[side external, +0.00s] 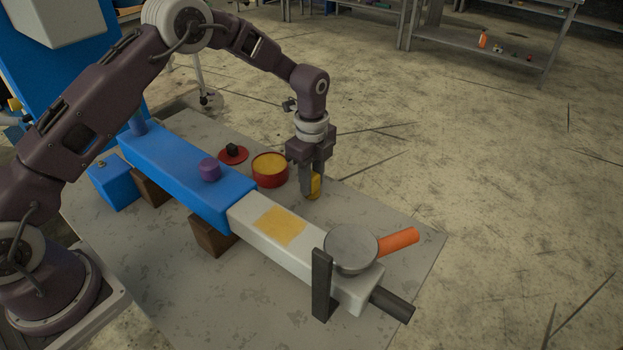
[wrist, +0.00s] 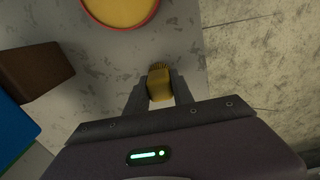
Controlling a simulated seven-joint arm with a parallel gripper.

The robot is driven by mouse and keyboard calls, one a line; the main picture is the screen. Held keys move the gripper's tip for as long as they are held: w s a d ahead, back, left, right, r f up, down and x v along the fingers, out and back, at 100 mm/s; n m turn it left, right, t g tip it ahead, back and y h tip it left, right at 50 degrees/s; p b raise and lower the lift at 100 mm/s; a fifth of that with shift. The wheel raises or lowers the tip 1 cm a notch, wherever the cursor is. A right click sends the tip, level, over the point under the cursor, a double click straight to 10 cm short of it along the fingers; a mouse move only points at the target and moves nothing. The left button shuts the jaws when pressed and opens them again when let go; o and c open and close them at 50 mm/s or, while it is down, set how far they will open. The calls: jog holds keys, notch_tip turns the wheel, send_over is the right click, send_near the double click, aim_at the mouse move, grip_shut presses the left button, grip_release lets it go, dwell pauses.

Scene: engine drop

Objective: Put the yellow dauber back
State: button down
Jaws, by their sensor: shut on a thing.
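The yellow dauber (side external: 315,185) is between the fingers of my gripper (side external: 312,190), which is shut on it. In the wrist view the dauber (wrist: 159,83) shows between the two fingertips, with a darker bristled end pointing away from my gripper. It is beside the red tin of yellow paste (side external: 269,170), on the tin's right in the side view. The tin (wrist: 121,12) also shows at the top of the wrist view. I cannot tell whether the dauber touches the table.
A blue and pale grey engine block (side external: 278,226) with a yellow patch lies along the grey table (side external: 398,247). A red lid (side external: 233,154) lies behind the tin. A round metal disc (side external: 351,248) and an orange handle (side external: 398,241) are at the block's near end.

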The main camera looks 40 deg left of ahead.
jog(key=shift+f, duration=0.15)
jog(key=c, duration=1.1)
grip_release()
notch_tip(320, 180, up, 7)
jog(key=shift+d+r, duration=0.1)
jog(key=s+a+r+n+t, duration=0.2)
jog(key=s+r+n, duration=0.3)
jog(key=s+r, duration=0.4)
jog(key=s+a+r+n+t, duration=0.1)
jog(key=s+r+n, duration=0.4)
jog(key=r, duration=0.6)
jog(key=s+a+f+n+t, duration=0.1)
jog(key=s+n, duration=0.7)
jog(key=s, duration=1.2)
jog(key=shift+s+a+n+t, duration=0.2)
jog(key=shift+a+n+t, duration=0.1)
jog(key=shift+t, duration=0.5)
